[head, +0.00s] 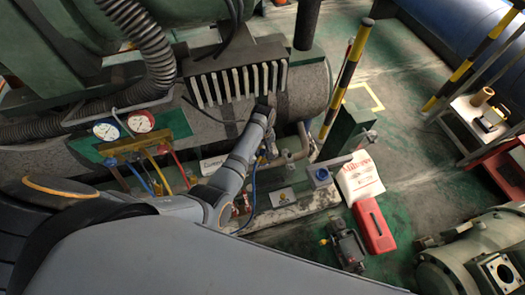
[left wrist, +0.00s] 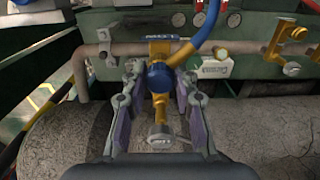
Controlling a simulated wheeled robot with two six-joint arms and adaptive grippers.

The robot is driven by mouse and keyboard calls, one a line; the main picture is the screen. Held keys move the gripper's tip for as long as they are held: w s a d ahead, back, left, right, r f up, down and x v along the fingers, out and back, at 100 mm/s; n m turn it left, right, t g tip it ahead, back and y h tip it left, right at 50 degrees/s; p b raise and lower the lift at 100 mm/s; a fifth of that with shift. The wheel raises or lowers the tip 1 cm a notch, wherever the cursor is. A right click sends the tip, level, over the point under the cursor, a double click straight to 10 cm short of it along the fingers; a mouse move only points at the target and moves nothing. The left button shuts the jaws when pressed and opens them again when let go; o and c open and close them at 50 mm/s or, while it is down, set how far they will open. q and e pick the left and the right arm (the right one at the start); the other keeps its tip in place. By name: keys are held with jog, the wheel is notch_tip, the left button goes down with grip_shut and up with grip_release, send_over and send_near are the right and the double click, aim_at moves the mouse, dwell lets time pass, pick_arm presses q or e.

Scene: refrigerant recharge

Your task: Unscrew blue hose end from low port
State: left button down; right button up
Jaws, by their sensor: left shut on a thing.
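The blue hose end (left wrist: 158,76) is a round blue fitting in the left wrist view, between the fingers of my left gripper (left wrist: 158,92). The gripper is shut on it. The blue hose (left wrist: 208,22) curves from it up to the upper right. The brass low port (left wrist: 161,48) with a small label is right behind the fitting; whether the threads are still joined is hidden. In the head view my left gripper (head: 268,143) reaches to the piping, and the blue hose (head: 253,183) hangs beside it. My right gripper is not in view.
A gauge manifold (head: 128,146) with a blue and a red gauge stands at the left. A second brass valve (left wrist: 285,38) is to the right on the pipe (left wrist: 122,50). A red box (head: 373,226) and a striped post (head: 346,82) stand to the right.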

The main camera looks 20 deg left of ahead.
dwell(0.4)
pick_arm(q)
jog(key=shift+r+n+p, duration=0.1)
jog(key=shift+n+p, duration=0.25)
jog(key=shift+n, duration=0.15)
jog(key=shift+n+p, duration=0.35)
jog(key=shift+n, duration=0.95)
jog(key=shift+n+p, duration=0.45)
jog(key=shift+n, duration=1.35)
